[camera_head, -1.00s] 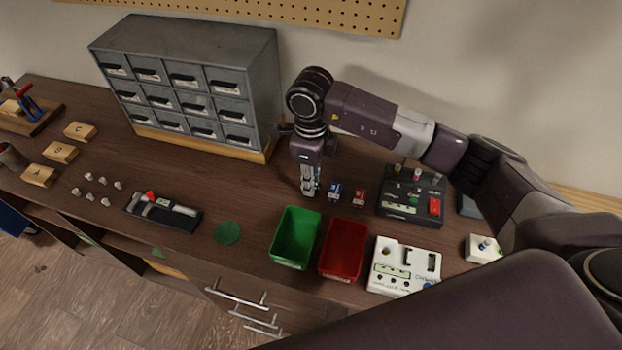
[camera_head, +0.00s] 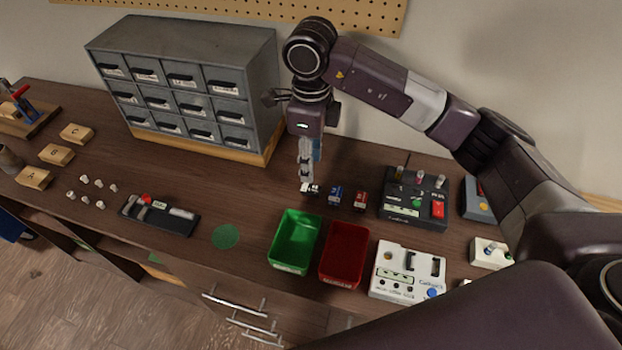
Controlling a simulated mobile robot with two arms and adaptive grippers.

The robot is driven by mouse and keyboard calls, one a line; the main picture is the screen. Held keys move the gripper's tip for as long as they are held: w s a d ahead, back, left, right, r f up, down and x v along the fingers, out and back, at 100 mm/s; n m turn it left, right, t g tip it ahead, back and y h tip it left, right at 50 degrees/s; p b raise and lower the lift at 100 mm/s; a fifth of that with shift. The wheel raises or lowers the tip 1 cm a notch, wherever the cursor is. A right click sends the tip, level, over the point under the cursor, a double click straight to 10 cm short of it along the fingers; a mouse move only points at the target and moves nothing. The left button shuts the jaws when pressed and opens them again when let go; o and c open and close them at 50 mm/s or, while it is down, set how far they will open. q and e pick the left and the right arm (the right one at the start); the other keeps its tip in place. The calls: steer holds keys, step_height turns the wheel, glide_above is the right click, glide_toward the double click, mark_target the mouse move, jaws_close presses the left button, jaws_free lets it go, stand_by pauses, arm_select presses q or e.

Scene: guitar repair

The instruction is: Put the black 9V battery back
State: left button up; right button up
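A small black-and-white battery (camera_head: 310,189) stands on the bench at the left end of a short row with a blue battery (camera_head: 335,195) and a red battery (camera_head: 360,201). My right gripper (camera_head: 306,180) points down directly over the black battery. Its fingertips overlap the battery's top in the picture, so I cannot tell whether they touch it. The fingers are seen nearly edge-on and their gap does not show. My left gripper is out of view.
A green bin (camera_head: 274,250) and a red bin (camera_head: 324,266) stand in front of the row. A black tester (camera_head: 399,211) and a white device (camera_head: 390,288) stand to the right. A grey drawer cabinet (camera_head: 190,45) stands behind left. Bare bench lies left of the row.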

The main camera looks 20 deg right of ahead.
steer(key=shift+r+b, duration=0.3)
steer(key=shift+r, duration=1.8)
steer(key=shift+f, duration=0.1)
